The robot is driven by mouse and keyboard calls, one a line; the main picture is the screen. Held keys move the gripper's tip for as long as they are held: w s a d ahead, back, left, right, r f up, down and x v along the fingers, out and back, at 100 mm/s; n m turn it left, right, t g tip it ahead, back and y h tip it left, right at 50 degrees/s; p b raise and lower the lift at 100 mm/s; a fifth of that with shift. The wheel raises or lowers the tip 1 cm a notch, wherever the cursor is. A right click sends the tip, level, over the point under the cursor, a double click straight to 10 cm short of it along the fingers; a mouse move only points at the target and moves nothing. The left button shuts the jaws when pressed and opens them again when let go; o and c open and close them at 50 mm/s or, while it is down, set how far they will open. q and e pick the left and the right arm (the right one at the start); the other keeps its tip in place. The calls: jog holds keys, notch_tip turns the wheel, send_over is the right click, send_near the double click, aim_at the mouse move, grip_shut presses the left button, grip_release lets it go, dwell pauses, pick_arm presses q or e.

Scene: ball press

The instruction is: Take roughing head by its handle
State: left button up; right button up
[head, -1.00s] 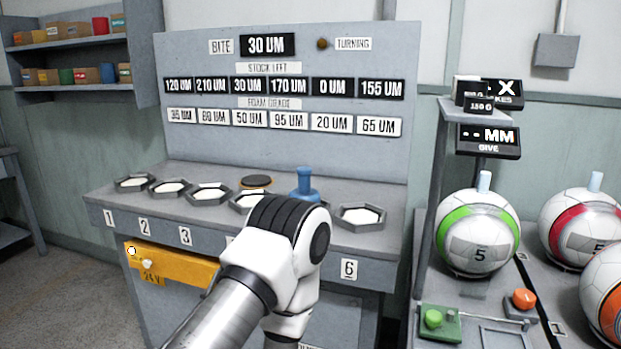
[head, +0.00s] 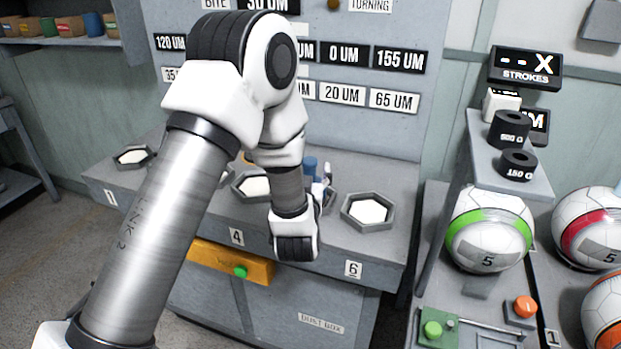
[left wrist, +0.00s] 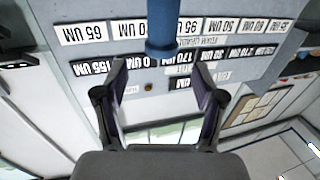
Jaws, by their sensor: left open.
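The roughing head (head: 310,166) shows as a small blue piece at the bench top, mostly hidden behind my left arm. In the left wrist view its blue handle (left wrist: 162,28) comes down from the top edge, centred between my fingers and a little beyond their tips. My left gripper (left wrist: 160,78) is open with nothing between its fingers. In the head view the left gripper (head: 325,184) is beside the blue piece, largely hidden by my wrist. I cannot tell whether a finger touches the handle. My right gripper is not in view.
Hexagonal trays with white discs line the bench, one of them (head: 367,211) right of my wrist. A labelled panel (head: 400,120) rises behind. A yellow drawer front (head: 262,270) is below. At right stand a shelf with black weights (head: 517,165) and several balls (head: 490,230).

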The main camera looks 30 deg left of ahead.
pick_arm(q)
jog(key=w+a, duration=0.1)
jog(key=w+a+f, duration=0.1)
jog(key=w, duration=0.1)
jog(key=w+a+p, duration=0.1)
jog(key=w, duration=0.1)
jog(key=shift+w+f, duration=0.1)
jog(key=shift+f, duration=0.1)
jog(key=shift+s+d+r, duration=0.2)
jog(key=shift+s+r, duration=0.05)
jog(key=shift+s, duration=0.05)
jog(key=shift+c, duration=0.3)
grip_shut()
jog(key=shift+w, duration=0.1)
